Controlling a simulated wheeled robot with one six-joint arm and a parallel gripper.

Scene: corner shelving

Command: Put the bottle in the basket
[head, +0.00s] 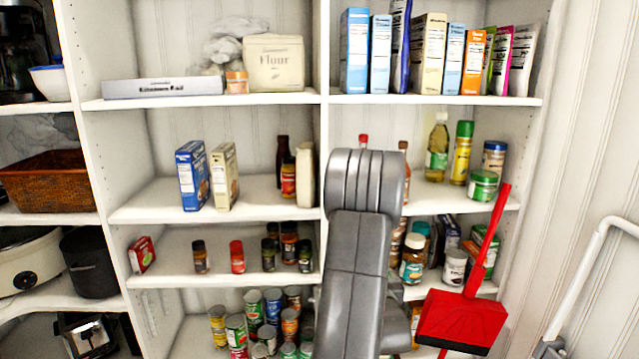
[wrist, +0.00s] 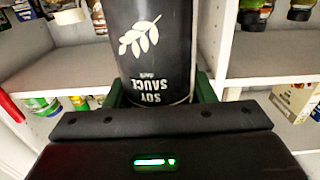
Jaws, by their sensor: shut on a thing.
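A black soy sauce bottle (wrist: 152,45) with a white leaf print fills the upper middle of the wrist view. Its lettering reads upside down there, and its far end is out of frame. My gripper (wrist: 160,90) is shut on it, with a dark green finger on each side. In the head view my grey arm stands in front of the shelves, and I cannot make out the gripper or the held bottle. A brown wicker basket (head: 48,182) sits on the left shelf in the head view, well left of my arm. Its inside is mostly hidden.
White shelves hold boxes, jars and several cans (head: 255,315). A vertical shelf divider (head: 104,150) stands between the basket and the middle bay. A white bowl (head: 50,78) is above the basket, a slow cooker (head: 28,262) below. A red dustpan (head: 462,318) stands at right.

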